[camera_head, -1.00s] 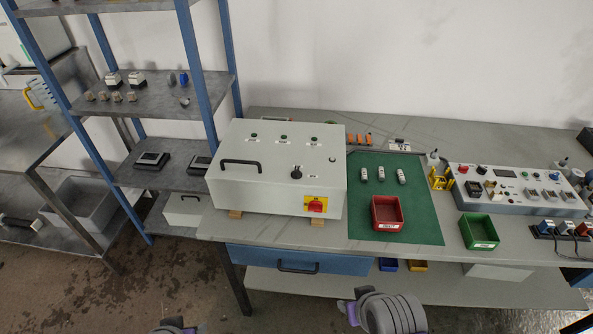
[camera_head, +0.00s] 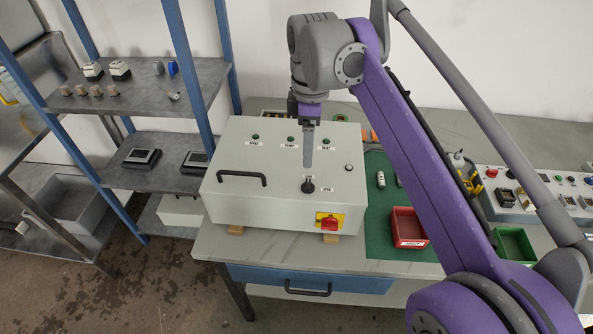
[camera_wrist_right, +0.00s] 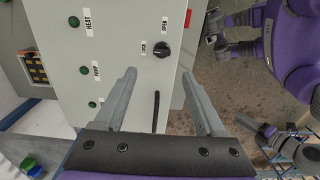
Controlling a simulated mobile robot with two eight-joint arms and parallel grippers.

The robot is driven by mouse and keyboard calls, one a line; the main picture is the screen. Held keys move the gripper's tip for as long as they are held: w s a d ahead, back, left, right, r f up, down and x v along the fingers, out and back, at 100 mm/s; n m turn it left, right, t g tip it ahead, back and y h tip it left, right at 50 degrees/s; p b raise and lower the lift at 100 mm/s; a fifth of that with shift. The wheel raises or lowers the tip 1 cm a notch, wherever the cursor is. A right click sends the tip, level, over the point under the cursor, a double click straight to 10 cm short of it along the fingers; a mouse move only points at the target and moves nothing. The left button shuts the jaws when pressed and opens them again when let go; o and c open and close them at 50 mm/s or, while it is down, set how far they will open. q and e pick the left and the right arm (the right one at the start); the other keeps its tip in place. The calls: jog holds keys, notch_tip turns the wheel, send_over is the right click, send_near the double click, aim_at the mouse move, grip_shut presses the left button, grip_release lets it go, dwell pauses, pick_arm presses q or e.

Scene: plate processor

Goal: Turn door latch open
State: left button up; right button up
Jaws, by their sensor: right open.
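The door latch is a round black knob (camera_head: 308,186) on the sloping front panel of the white box (camera_head: 225,205). In the right wrist view the knob (camera_wrist_right: 161,49) sits between small labels reading LOCK and OPEN. I cannot tell for sure which label it points to. My right gripper (camera_head: 308,168) is open and empty, fingers pointing down over the panel just behind the knob. In the right wrist view its fingers (camera_wrist_right: 160,74) spread to either side of the line to the knob, apart from it.
The box has a black handle (camera_head: 242,178) left of the knob, green buttons behind it and a red-yellow switch (camera_head: 330,222) in front. A red bin (camera_head: 408,228) and green bin (camera_head: 514,245) stand to the right. A shelf rack (camera_head: 150,100) stands to the left.

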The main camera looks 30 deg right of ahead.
aim_at(308, 183)
jog(key=f, duration=0.6)
jog(key=f+b, duration=0.1)
jog(key=f, duration=0.3)
jog(key=shift+s, duration=0.25)
grip_shut()
